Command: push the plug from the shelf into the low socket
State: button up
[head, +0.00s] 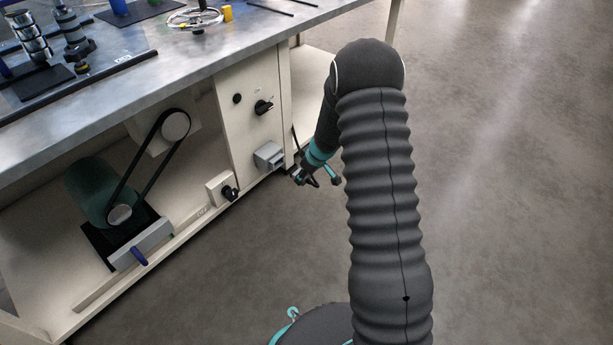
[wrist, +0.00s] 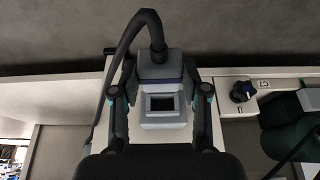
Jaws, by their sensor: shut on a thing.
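The plug (wrist: 156,70) is a grey block with a black cable (wrist: 128,40) arching from its far end. My gripper (wrist: 160,76) is shut on it, with one finger on each side in the wrist view. A grey box with a dark rectangular opening (wrist: 163,118), apparently the low socket, lies just below the plug in that view. The plug's edge seems to meet the box, but I cannot tell whether it is inserted. In the head view, the grey box (head: 268,155) is low on the cream panel. My gripper (head: 318,178) is just right of it, and the plug is mostly hidden there.
A black knob on a pale box (head: 229,192) sits lower left of the socket, and shows right of my gripper in the wrist view (wrist: 242,92). Another black knob (head: 263,107) is above. A green motor (head: 92,190) and belt are further left. Open floor (head: 520,200) lies right.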

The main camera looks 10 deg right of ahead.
aim_at(297, 171)
jog(key=shift+w+a, duration=0.35)
jog(key=shift+w+a+r+p, duration=0.1)
jog(key=shift+w+r+p, duration=0.1)
jog(key=shift+p, duration=0.2)
jog(key=shift+w+a+p, duration=0.5)
jog(key=shift+w+p, duration=0.15)
jog(key=shift+p, duration=0.4)
jog(key=shift+w+a+f, duration=0.15)
jog(key=shift+w+a, duration=0.4)
jog(key=shift+w, duration=0.25)
jog(key=shift+w+a+b, duration=0.65)
jog(key=shift+w+b, duration=0.25)
jog(key=shift+b, duration=0.4)
dwell(1.5)
jog(key=o, duration=1.3)
